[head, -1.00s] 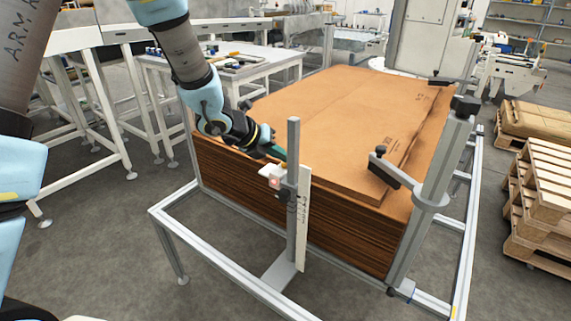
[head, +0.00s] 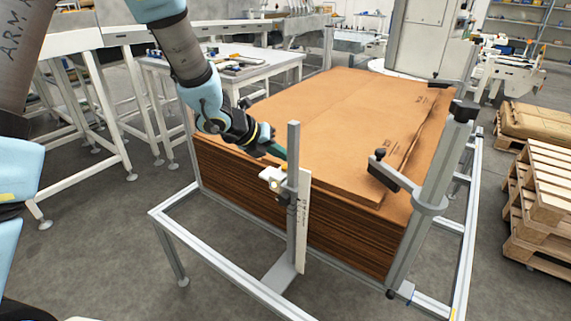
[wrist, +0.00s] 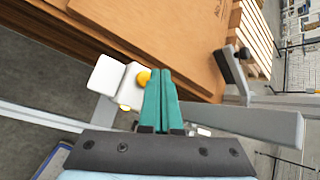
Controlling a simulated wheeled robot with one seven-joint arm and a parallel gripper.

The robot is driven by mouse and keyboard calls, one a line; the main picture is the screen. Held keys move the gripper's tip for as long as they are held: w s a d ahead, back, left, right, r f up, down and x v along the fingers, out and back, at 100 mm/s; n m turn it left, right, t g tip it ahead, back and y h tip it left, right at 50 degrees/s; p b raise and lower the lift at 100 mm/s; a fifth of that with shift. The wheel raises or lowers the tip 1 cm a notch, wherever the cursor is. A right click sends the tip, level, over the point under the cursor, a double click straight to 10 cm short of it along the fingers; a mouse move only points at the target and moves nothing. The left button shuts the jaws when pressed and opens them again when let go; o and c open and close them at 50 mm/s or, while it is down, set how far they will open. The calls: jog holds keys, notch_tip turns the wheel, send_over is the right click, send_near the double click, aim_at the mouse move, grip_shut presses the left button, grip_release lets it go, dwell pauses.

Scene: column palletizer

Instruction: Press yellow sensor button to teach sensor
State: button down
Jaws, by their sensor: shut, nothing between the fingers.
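The sensor is a small white block (head: 272,174) on an upright metal post at the near side of the cardboard stack. In the wrist view the white sensor body (wrist: 112,77) shows left of my fingers, with the yellow button (wrist: 144,78) on its right end. A yellow glowing spot (wrist: 125,107) shows lower on it. My gripper (wrist: 161,74) is shut and empty, its green fingertips right beside the button. I cannot tell whether they touch it. In the head view my gripper (head: 282,154) reaches in from the upper left, just above the sensor.
The cardboard stack (head: 320,110) lies behind the sensor. The metal post (head: 293,215) stands right beside my fingertips. A dark clamp arm (head: 397,175) reaches over the stack from the right frame post (head: 430,190). Wooden pallets (head: 540,190) stand far right.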

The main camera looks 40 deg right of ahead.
aim_at(282, 172)
jog(key=shift+r, duration=0.15)
jog(key=shift+r+p, duration=1.8)
jog(key=shift+r, duration=0.55)
